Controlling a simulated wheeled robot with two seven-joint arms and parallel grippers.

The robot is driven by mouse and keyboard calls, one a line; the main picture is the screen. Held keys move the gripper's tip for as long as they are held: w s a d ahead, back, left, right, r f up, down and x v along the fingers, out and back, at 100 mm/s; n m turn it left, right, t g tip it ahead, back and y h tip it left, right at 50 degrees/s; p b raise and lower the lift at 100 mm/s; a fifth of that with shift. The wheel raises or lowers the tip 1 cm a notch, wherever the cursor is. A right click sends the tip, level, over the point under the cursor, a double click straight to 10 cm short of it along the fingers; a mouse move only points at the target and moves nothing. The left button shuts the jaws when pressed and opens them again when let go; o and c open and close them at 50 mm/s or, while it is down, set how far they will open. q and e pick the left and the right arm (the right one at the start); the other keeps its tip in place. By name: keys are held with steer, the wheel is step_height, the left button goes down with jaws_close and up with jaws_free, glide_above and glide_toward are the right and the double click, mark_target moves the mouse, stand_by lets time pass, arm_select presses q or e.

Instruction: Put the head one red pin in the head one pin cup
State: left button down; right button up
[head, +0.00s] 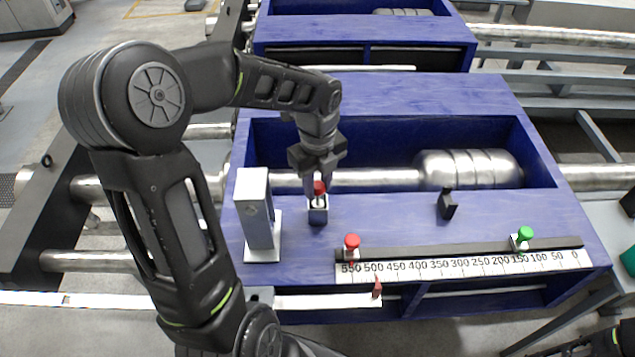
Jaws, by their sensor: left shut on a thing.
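My left gripper (319,192) reaches down over the near blue table and is shut on a red pin (319,187). The pin's red head shows between the fingers. A small dark cup with a pale upper part (318,213) stands directly under the gripper on the blue top. The pin's lower end is hidden, so I cannot tell whether it is inside the cup. Another red-headed pin (351,241) stands at the left end of the dark rail, by the scale's 550 mark. A green-headed pin (525,234) stands on the rail near 150. My right gripper does not show.
A grey upright block on a white base (257,215) stands close left of the cup. A small black block (447,204) stands to the right. The numbered scale (460,268) runs along the front, with a red pointer (377,287) below it. A metal roller (470,168) lies in the trough behind.

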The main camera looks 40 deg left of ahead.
arm_select(q)
steer(key=shift+f, duration=0.15)
steer(key=c, duration=1.1)
jaws_free()
step_height(320, 180, up, 12)
steer(key=shift+r+b, duration=0.25)
steer(key=shift+b, duration=0.1)
